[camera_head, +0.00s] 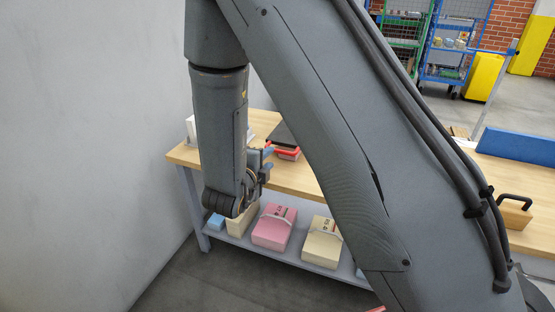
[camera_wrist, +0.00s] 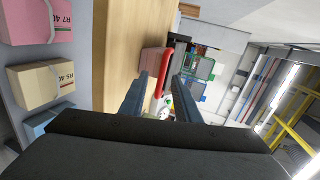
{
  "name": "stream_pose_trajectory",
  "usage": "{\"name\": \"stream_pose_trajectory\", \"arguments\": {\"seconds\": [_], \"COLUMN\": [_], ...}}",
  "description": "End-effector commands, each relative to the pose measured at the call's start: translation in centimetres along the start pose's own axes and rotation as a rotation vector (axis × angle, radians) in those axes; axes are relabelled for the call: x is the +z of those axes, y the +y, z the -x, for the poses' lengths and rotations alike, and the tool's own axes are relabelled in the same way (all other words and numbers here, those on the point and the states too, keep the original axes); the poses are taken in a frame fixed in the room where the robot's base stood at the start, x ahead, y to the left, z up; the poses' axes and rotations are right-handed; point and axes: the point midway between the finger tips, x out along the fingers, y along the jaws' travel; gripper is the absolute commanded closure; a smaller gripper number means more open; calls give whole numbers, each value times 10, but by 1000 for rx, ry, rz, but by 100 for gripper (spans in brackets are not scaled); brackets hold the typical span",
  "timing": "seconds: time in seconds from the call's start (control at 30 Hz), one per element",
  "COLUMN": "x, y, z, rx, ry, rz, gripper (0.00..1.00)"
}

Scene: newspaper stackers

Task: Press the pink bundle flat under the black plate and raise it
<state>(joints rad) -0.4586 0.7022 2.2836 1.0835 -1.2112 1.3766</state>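A black plate (camera_head: 283,134) sits over a low stack on the wooden table in the head view. A pink-red block (camera_head: 287,153) shows under it, partly hidden by my arm. In the wrist view a pink block (camera_wrist: 152,61) lies on the table beside a red bar (camera_wrist: 165,75). My gripper (camera_wrist: 160,78) is open, its two fingers apart and pointing at the red bar. I cannot tell whether the bar is between the fingertips or just beyond. In the head view my gripper (camera_head: 267,161) hangs by the table's front edge. Another pink bundle (camera_head: 273,228) sits on the lower shelf.
A wall (camera_head: 90,130) stands close on the left. A wooden block with a black handle (camera_head: 514,208) is at the right. My arm hides much of the table (camera_head: 183,155).

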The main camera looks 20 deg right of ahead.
Motion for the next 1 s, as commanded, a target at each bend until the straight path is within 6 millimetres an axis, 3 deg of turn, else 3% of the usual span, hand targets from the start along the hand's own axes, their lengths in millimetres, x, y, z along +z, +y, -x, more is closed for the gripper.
{"name": "stream_pose_trajectory", "arguments": {"seconds": [0.27,0.7,1.0], "x": [-6,-9,-9], "y": [0,-4,-5], "z": [-10,-70,-76], "rx": [-79,-77,-76], "ry": [53,51,48], "rz": [-70,-68,-65], "gripper": [71,71,71]}}
